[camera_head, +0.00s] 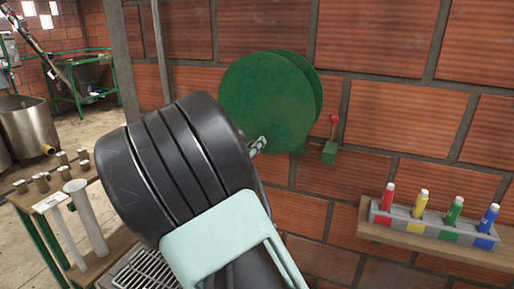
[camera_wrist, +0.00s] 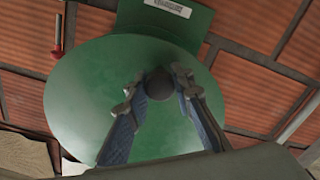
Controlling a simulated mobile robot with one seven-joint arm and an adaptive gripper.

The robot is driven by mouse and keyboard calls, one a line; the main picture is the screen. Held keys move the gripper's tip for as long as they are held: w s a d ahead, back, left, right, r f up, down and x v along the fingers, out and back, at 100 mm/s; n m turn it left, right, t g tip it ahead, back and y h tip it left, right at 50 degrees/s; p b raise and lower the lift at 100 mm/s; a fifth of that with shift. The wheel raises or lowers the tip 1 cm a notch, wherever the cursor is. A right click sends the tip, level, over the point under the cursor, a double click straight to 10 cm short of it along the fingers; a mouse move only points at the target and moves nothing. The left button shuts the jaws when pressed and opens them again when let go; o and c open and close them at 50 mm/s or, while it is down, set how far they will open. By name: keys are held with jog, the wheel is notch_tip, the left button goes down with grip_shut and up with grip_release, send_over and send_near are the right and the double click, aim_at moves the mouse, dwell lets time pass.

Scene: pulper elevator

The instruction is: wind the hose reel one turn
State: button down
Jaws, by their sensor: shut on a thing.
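The green hose reel (camera_head: 262,98) is mounted on the brick wall, with two round green discs showing in the head view. In the wrist view its front disc (camera_wrist: 75,100) fills the middle. A dark round knob (camera_wrist: 159,84) stands out from the disc between my fingertips. My gripper (camera_wrist: 158,88) is shut on this knob, one finger on each side. In the head view my gripper (camera_head: 257,146) is at the lower edge of the disc, mostly hidden by my arm. The knob is hidden there.
A red-handled lever on a green box (camera_head: 330,150) is on the wall right of the reel. A wooden shelf (camera_head: 430,251) at the lower right holds several coloured bottles in a rack (camera_head: 432,230). A wooden table (camera_head: 108,250) with tubes and small cylinders stands left.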

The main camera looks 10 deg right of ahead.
jog(key=w+a+m, duration=0.1)
jog(key=a+m, duration=0.1)
jog(key=m, duration=0.1)
jog(key=shift+w+a+r+b, duration=0.2)
jog(key=shift+w+r+b, duration=0.1)
jog(key=shift+w, duration=0.1)
jog(key=w+a+r+m+b, duration=0.1)
jog(key=a+r+m, duration=0.1)
jog(key=m, duration=0.2)
jog(key=w+a+r+m, duration=0.1)
jog(key=r+m, duration=0.2)
jog(key=w+a+r+m+b, duration=0.1)
jog(key=a+r+m, duration=0.1)
jog(key=r+m, duration=0.1)
jog(key=shift+w+a+r+m+b, duration=0.1)
jog(key=shift+w+a+m+b, duration=0.25)
jog(key=shift+m, duration=0.45)
jog(key=shift+r+m, duration=1.1)
jog(key=shift+m, duration=0.1)
jog(key=shift+r, duration=0.1)
jog(key=c, duration=1.7)
grip_release()
jog(key=shift+o, duration=0.2)
jog(key=shift+a, duration=0.1)
send_near(229, 102)
jog(key=v, duration=0.6)
